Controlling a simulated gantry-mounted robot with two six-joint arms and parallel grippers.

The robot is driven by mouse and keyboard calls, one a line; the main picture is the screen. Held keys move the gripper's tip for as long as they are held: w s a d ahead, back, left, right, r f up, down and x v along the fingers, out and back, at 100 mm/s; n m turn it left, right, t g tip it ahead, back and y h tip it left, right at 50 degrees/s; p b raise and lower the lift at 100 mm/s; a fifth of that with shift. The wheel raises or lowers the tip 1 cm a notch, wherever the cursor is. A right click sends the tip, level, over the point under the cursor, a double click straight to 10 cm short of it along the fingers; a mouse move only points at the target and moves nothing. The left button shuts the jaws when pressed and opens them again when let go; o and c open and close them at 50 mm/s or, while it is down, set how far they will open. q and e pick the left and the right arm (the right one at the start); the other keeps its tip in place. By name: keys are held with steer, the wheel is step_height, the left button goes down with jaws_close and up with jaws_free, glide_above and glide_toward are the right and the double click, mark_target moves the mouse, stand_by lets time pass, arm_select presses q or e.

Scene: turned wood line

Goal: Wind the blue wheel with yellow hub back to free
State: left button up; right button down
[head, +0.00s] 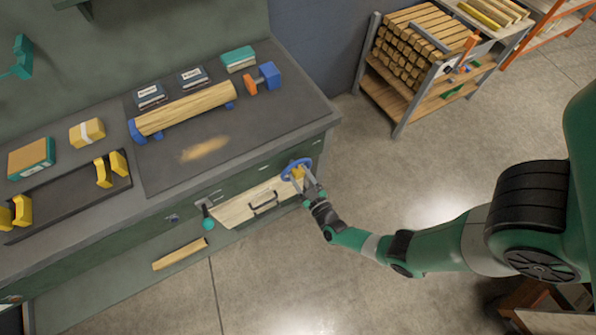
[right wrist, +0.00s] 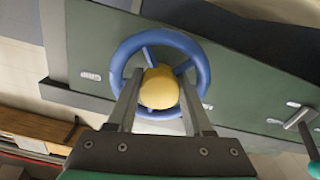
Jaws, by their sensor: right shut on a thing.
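The blue wheel with a yellow hub (head: 287,166) is on the front of the green bench, near its right end. In the right wrist view the blue rim (right wrist: 203,62) shows with spokes around the round yellow hub (right wrist: 159,88). My right gripper (head: 302,177) is at the wheel, its two fingers on either side of the yellow hub and shut on it. It also shows in the right wrist view (right wrist: 159,92). My left gripper is not in view.
Left of the wheel are a wooden drawer front (head: 235,208) with a dark handle and a lever with a teal knob (head: 208,224). A turned wood piece (head: 185,108) lies on the bench top (head: 250,150). A shelf of wood stock (head: 415,98) stands behind. The floor before the bench is clear.

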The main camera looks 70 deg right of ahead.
steer(key=shift+r, duration=0.1)
stand_by(0.4)
steer(key=c, duration=0.6)
jaws_free()
steer(key=shift+a, duration=0.1)
steer(key=p+v, duration=0.2)
steer(key=v, duration=0.9)
steer(key=shift+s+a, duration=0.1)
steer(key=shift+s, duration=0.15)
